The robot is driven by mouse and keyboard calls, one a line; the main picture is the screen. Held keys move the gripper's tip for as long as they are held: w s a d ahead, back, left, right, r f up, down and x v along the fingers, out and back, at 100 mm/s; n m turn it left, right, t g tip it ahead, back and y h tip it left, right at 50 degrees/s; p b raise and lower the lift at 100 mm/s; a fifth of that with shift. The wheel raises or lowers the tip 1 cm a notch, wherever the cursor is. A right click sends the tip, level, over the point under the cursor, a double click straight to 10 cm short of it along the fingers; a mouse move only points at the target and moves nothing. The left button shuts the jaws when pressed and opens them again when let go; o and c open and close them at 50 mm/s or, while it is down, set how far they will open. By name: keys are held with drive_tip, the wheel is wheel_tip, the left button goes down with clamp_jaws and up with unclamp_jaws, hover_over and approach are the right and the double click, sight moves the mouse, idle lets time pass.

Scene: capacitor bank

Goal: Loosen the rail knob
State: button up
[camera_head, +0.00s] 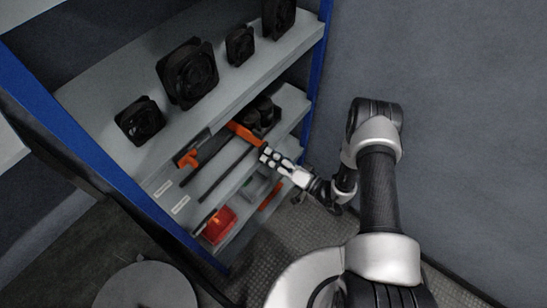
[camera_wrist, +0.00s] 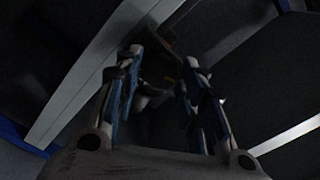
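My gripper (camera_head: 270,158) reaches into the shelf unit at its middle shelf, close to an orange-and-black tool with a long dark bar (camera_head: 212,146). In the wrist view my gripper (camera_wrist: 163,57) has its two fingers apart. A dark shape (camera_wrist: 158,75) shows in the gap between them, too dim to name, and I cannot tell whether the fingers touch it. I cannot make out the rail knob for certain; my gripper may hide it in the head view.
Several black fans (camera_head: 188,73) stand on the upper shelf (camera_head: 105,95), above my gripper. A red-orange item (camera_head: 219,226) lies on the lower shelf. A blue upright (camera_head: 318,60) bounds the unit's right side. A round grey top (camera_head: 147,288) stands on the floor in front.

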drive_tip(key=shift+o, duration=1.3)
drive_tip(key=v, duration=1.2)
drive_tip(key=shift+r, duration=0.1)
